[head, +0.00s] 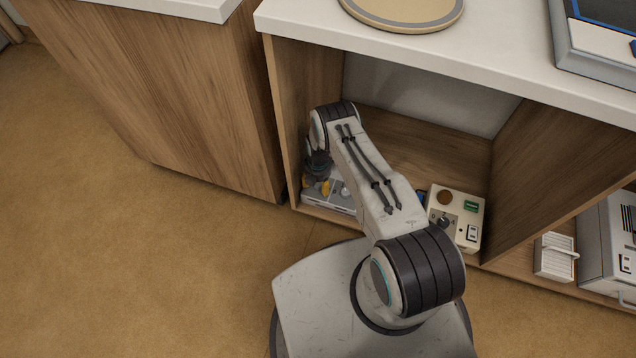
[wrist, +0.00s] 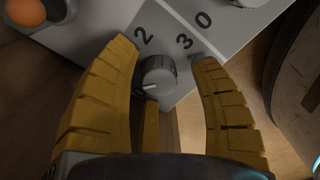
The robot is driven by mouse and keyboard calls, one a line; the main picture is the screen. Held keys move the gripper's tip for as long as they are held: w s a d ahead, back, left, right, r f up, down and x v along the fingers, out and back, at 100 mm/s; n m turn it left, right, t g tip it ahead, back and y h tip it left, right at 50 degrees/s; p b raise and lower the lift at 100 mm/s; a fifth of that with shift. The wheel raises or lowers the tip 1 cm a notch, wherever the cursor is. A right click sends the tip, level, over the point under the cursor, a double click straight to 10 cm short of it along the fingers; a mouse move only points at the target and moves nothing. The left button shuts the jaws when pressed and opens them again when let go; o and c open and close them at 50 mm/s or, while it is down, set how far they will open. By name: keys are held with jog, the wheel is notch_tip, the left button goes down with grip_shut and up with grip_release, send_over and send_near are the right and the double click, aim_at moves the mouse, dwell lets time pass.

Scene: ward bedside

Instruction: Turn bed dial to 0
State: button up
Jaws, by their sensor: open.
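The bed dial (wrist: 159,76) is a ridged grey knob on a light grey panel (wrist: 222,28), with the numerals 2, 3 and 0 printed beyond it in the wrist view. A pale mark shows on its near, lower-left side; I cannot tell which numeral it indicates. My gripper (wrist: 160,53) is open, its yellow fingers to the left and right of the dial with visible gaps. In the head view, the panel (head: 335,204) lies low at the left of the open cabinet. My gripper (head: 322,184) is over it, and my wrist hides much of it, including the dial.
An orange round part (wrist: 25,11) sits at the panel's upper left in the wrist view. A cream control box (head: 470,232) with a dark knob stands to the right in the same cabinet bay. The cabinet's left wall (head: 292,110) is close beside my wrist.

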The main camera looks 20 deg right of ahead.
jog(key=shift+c, duration=0.4)
grip_shut()
jog(key=shift+n+b, duration=0.3)
jog(key=shift+b, duration=0.05)
jog(key=shift+f+n+b, duration=0.15)
jog(key=shift+n+b, duration=0.7)
jog(key=shift+n, duration=0.15)
jog(key=shift+n+b, duration=1.55)
jog(key=shift+n, duration=0.75)
